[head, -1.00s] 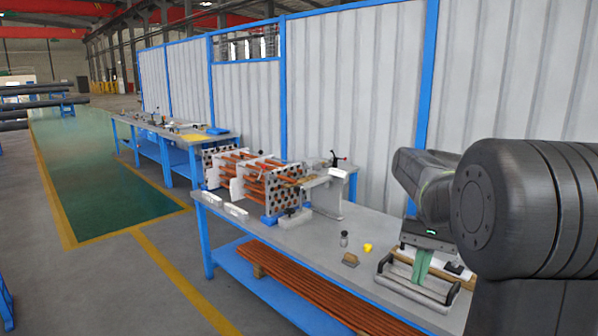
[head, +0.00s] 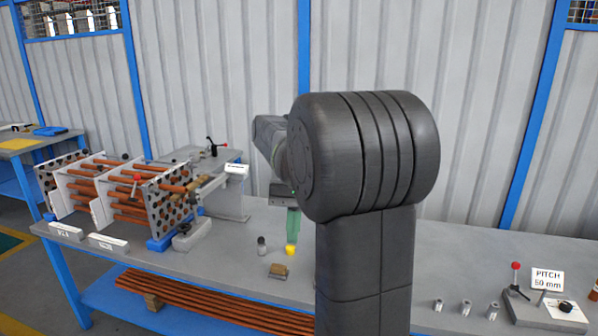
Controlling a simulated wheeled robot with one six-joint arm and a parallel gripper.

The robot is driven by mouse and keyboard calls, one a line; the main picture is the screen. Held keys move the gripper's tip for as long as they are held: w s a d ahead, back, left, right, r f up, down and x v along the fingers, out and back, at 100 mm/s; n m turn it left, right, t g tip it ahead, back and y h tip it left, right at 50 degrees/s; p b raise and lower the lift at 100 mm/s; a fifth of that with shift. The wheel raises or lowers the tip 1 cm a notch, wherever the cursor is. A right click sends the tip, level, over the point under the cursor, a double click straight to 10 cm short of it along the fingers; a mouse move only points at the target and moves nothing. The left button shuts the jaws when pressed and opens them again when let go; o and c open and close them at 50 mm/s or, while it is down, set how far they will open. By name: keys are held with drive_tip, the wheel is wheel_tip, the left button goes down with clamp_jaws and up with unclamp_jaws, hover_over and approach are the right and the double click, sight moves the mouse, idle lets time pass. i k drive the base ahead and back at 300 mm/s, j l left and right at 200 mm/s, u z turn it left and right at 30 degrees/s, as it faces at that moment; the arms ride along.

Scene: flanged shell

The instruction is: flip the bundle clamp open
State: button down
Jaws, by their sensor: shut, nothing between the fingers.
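A bundle of copper-coloured tubes (head: 118,213) runs through several upright perforated plates on the left part of the bench. A lever with a red knob (head: 136,178) stands up at the bundle. Another lever with a dark handle (head: 211,146) stands on the grey fixture behind and to the right. I cannot tell for certain which one is the bundle clamp. My gripper (head: 292,230) has green fingers, shut and empty, pointing down to the right of the bundle and well apart from it. My arm hides part of the bench.
A yellow piece (head: 290,249), a small grey bottle (head: 261,246) and a tan block (head: 278,270) lie near my gripper. At right are small metal fittings (head: 465,307), a red-knobbed lever (head: 515,267) and a "PITCH 50 mm" sign (head: 547,280). Tubes (head: 215,302) lie on the lower shelf.

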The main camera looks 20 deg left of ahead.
sight(136, 178)
drive_tip(key=i+j, duration=0.15)
drive_tip(key=j, duration=0.7)
drive_tip(key=i+j+z, duration=0.15)
drive_tip(key=j, duration=0.7)
drive_tip(key=i+j, duration=0.15)
drive_tip(key=j, duration=0.7)
drive_tip(key=i+j+z, duration=0.1)
drive_tip(key=j, duration=0.8)
drive_tip(key=i+j, duration=0.1)
drive_tip(key=j, duration=0.75)
drive_tip(key=i+z, duration=0.05)
